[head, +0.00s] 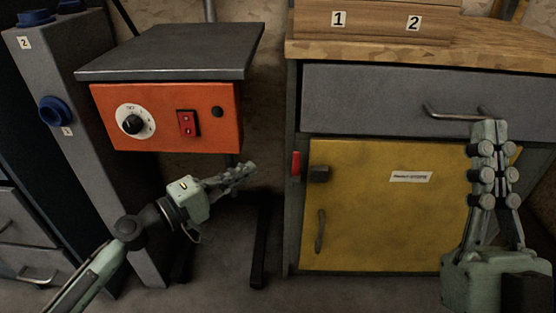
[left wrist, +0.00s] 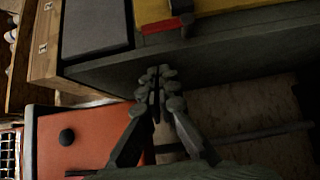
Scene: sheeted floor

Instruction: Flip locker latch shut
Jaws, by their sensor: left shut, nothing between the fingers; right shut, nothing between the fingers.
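The yellow locker door (head: 385,215) is closed flush in the cabinet front. The red latch (head: 296,165) stands upright on the frame at the door's left edge, beside a dark block (head: 319,174) on the door. My left gripper (head: 249,169) is shut and empty, left of the latch and apart from it. In the left wrist view, its fingertips (left wrist: 159,74) are below the red latch (left wrist: 163,25) and the dark block (left wrist: 180,5). My right gripper (head: 490,128) is shut and empty in front of the door's right side, hiding part of it.
An orange control box (head: 165,135) with a dial and red switch sits under a grey top, left of the cabinet. A grey drawer (head: 390,98) with a metal handle is above the door. A dark stand leg (head: 261,240) stands below my left gripper's side.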

